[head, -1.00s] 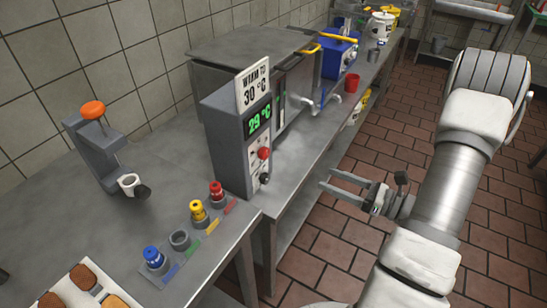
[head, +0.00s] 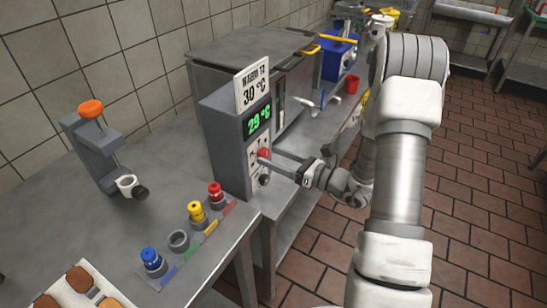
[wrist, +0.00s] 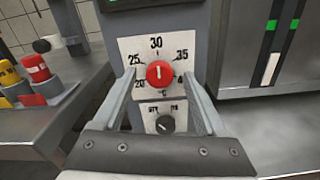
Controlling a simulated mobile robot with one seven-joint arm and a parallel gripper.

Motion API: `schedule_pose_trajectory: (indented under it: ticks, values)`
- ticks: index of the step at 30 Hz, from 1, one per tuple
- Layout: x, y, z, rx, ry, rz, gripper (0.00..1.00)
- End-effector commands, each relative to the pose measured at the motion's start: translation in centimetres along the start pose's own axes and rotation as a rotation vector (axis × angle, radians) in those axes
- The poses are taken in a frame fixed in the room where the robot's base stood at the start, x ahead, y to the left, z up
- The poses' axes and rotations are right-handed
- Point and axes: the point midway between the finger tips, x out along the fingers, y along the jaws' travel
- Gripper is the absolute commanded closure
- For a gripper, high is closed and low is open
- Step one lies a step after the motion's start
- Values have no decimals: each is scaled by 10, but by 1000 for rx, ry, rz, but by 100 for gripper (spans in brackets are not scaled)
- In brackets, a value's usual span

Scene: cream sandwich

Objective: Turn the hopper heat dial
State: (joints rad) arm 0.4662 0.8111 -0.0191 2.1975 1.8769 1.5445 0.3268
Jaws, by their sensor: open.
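The hopper heat dial is a red knob (wrist: 160,74) on a white scale plate marked from 20 to 40 °C, with 30 at the top. Its white pointer line stands about upright, near 30. My gripper (wrist: 160,90) is open in the wrist view, one finger on each side of the dial; I cannot tell whether they touch it. In the head view my gripper (head: 272,160) reaches the front of the grey control box (head: 222,135), partly covering the dial (head: 263,154). The green display (head: 259,119) reads 29 °C, and the sign (head: 252,86) above it reads 30 °C.
A smaller black knob (wrist: 165,124) sits just below the dial. Red, yellow and blue capped bottles (head: 151,260) stand on the bench at left. The metal hopper (head: 240,50) is behind the box. Open floor (head: 480,220) lies to the right.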

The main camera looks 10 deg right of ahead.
Motion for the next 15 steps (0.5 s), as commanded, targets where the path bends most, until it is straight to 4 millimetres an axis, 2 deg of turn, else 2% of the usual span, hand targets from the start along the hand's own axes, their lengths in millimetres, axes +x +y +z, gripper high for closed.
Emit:
schedule_pose_trajectory:
  ticks: [10, 15]
  values:
    - [4, 0, 0, 0, 0, 1, 28]
    - [4, 0, 0, 0, 0, 1, 58]
